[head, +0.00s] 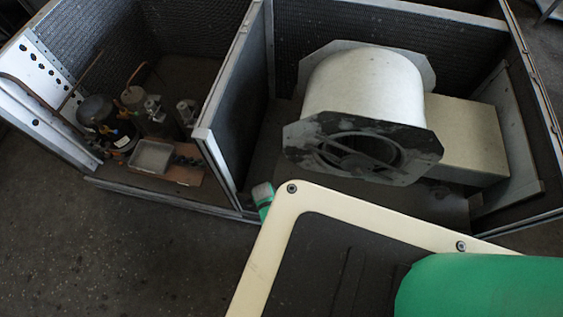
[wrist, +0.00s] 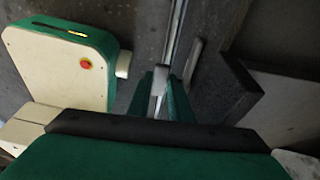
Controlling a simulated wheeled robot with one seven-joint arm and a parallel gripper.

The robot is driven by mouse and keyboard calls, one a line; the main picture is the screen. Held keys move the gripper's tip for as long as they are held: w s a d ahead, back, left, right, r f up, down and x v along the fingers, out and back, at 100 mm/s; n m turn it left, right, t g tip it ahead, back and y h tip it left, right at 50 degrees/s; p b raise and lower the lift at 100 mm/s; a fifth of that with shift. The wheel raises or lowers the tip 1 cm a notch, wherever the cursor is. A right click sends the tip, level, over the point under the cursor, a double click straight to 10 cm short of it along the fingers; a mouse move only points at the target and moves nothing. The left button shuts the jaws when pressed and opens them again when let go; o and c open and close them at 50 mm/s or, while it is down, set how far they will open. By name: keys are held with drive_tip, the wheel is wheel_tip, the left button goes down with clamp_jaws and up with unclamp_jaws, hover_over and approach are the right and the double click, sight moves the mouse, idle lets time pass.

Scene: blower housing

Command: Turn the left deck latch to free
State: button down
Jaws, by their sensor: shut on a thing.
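My gripper (wrist: 160,98) shows in the wrist view with its green fingers shut on a small pale grey metal piece, which appears to be the left deck latch (wrist: 158,82). The latch stands at the metal front rail of the housing, and its turn angle is hard to read. In the head view only a green and grey bit of my gripper (head: 263,194) shows at the front rail, left of the blower. My own body hides the rest, and the latch cannot be made out there.
The blower drum (head: 365,85) with its dark end plates sits behind the rail, beside a cream box (head: 470,140). A divider wall (head: 232,95) stands left of it. A compressor (head: 97,115) and a grey tray (head: 151,157) fill the left bay. A grey bar (wrist: 193,62) lies right of the rail.

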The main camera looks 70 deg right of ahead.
idle(0.3)
drive_tip(key=c, duration=1.9)
unclamp_jaws()
drive_tip(key=shift+o, duration=0.2)
drive_tip(key=shift+r, duration=0.1)
drive_tip(key=v, duration=1)
drive_tip(key=shift+r, duration=0.25)
drive_tip(key=shift+w+a, duration=0.1)
drive_tip(key=shift+a, duration=0.05)
